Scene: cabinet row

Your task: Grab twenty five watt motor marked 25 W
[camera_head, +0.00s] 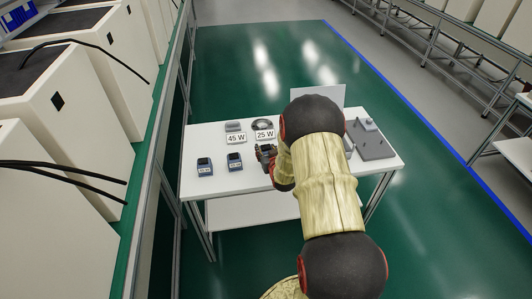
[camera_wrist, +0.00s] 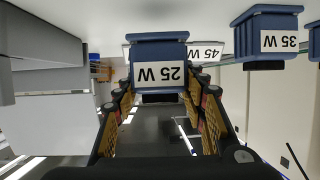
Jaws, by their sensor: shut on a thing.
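The 25 W motor (camera_wrist: 158,52) is a dark blue block with a white label reading "25 W", upside down in the wrist view. My gripper (camera_wrist: 158,90) is shut on it, with a finger on each side. In the head view my gripper (camera_head: 266,156) is over the white table (camera_head: 225,183), to the right of two other blue motors, and my arm hides part of it. I cannot tell whether the motor still touches the table.
A motor marked 35 W (camera_wrist: 268,38) stands beside the held one. Two blue motors (camera_head: 205,166) (camera_head: 235,161) are on the table's left side. Signs reading 45 W (camera_head: 236,138) and 25 W (camera_head: 265,135) stand behind. A grey fixture plate (camera_head: 374,146) lies at the right.

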